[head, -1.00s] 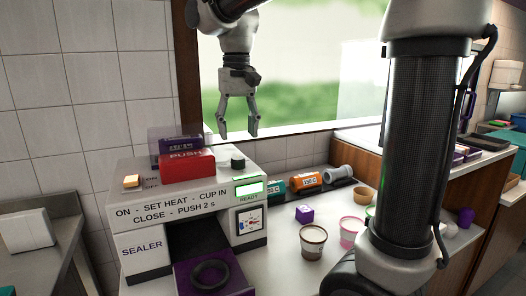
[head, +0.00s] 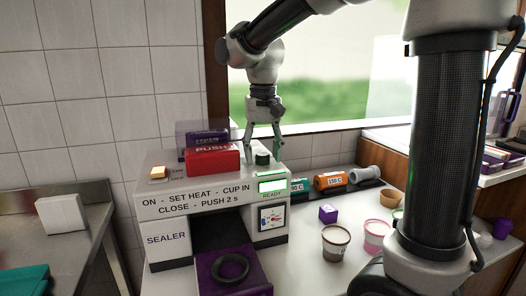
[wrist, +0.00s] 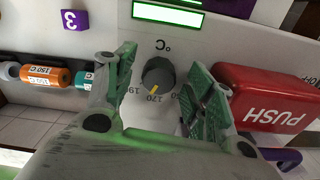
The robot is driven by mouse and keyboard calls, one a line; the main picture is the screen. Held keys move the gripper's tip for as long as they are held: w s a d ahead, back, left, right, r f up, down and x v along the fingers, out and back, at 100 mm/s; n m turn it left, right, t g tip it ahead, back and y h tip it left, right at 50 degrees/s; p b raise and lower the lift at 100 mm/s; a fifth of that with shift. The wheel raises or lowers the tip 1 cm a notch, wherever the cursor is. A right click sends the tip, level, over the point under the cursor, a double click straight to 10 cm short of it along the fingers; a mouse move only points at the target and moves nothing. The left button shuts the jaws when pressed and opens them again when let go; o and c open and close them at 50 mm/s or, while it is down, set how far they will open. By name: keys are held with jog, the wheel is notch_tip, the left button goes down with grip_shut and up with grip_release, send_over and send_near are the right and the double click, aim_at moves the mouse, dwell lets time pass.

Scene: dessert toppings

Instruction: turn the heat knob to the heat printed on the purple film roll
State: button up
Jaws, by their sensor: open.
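The dark heat knob (head: 262,159) sits on top of the sealer (head: 160,205), at the right of the red PUSH block. In the wrist view the knob (wrist: 158,72) shows a yellow pointer aimed down, close to a mark that looks like 170; a 190 mark is to its left. My gripper (head: 264,150) is open, pointing down over the knob. In the wrist view its fingers (wrist: 160,85) stand on both sides of the knob, with gaps visible. The purple film roll (head: 207,138) lies behind the PUSH block under a clear cover; its print is too small to read.
The red PUSH block (head: 212,160) stands close beside my gripper. A lit READY display (head: 272,186) is in front of the knob. Orange (head: 328,180) and teal (head: 299,186) rolls lie to the right. Cups and a purple cube (head: 328,213) stand on the counter.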

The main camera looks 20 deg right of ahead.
aim_at(263, 154)
jog(key=c, duration=1)
jog(key=n, duration=0.4)
jog(key=shift+n, duration=0.3)
jog(key=o, duration=1)
notch_tip(263, 154, up, 12)
